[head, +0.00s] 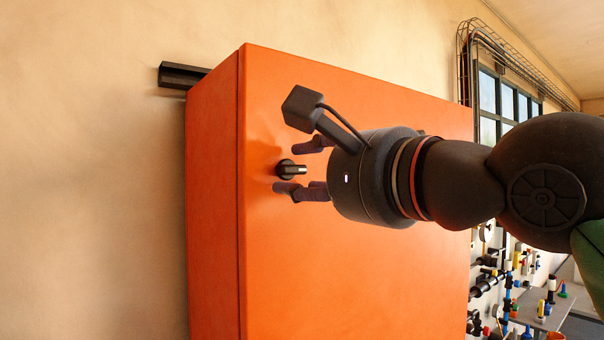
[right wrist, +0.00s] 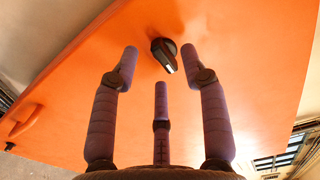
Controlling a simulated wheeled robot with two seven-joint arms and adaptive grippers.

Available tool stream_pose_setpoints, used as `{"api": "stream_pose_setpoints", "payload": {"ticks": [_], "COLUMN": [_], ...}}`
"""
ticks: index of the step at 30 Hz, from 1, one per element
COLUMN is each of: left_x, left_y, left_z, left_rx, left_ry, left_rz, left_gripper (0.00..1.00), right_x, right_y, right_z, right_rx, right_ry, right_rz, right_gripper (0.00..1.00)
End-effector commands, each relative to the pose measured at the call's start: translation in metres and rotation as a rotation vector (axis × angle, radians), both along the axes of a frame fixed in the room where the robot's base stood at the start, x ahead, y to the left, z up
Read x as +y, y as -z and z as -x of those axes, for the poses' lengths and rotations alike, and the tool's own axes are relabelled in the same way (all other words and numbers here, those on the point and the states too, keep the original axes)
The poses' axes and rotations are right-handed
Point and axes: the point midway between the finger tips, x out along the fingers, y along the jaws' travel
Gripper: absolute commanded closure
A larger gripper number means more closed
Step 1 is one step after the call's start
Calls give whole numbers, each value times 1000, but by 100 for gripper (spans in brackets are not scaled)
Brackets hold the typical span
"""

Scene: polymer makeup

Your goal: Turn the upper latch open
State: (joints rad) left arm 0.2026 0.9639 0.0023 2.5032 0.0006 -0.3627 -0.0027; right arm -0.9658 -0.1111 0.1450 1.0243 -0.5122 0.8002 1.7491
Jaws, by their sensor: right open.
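The upper latch (head: 291,169) is a small black knob on the front of a tall orange cabinet (head: 300,270), near its left edge. In the right wrist view the latch (right wrist: 164,54) has a pale mark on its handle and stands just beyond the fingertips, between the two outer fingers. My right gripper (head: 296,170) is open, with its purple fingers spread above and below the latch. Whether any finger touches the latch cannot be told. My left gripper is not in view.
A black rail (head: 182,76) is on the wall behind the cabinet. An orange handle (right wrist: 24,121) is on the cabinet face in the right wrist view. Pipes and fittings (head: 490,285) and a grey table (head: 541,315) are at the right. The wall at the left is bare.

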Motion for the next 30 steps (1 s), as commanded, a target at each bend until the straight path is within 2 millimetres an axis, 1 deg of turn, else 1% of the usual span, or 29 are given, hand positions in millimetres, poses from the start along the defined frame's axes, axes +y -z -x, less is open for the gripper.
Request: {"api": "stream_pose_setpoints", "payload": {"ticks": [1,9,15,21,30], "left_x": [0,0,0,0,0], "left_y": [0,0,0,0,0], "left_z": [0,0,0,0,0], "left_rx": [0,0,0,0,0], "left_ry": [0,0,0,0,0], "left_rz": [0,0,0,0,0], "left_gripper": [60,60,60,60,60], "right_x": [-6,-37,-54,-62,-63], "right_y": [-1,-1,-1,0,0], "right_z": [8,52,76,85,86], "right_rx": [-3,-3,-2,-1,-1], "right_ry": [-2,-4,-3,-1,0], "right_rz": [-3,-5,-3,-2,-2], "right_gripper": [55,55,55,55,55]}}
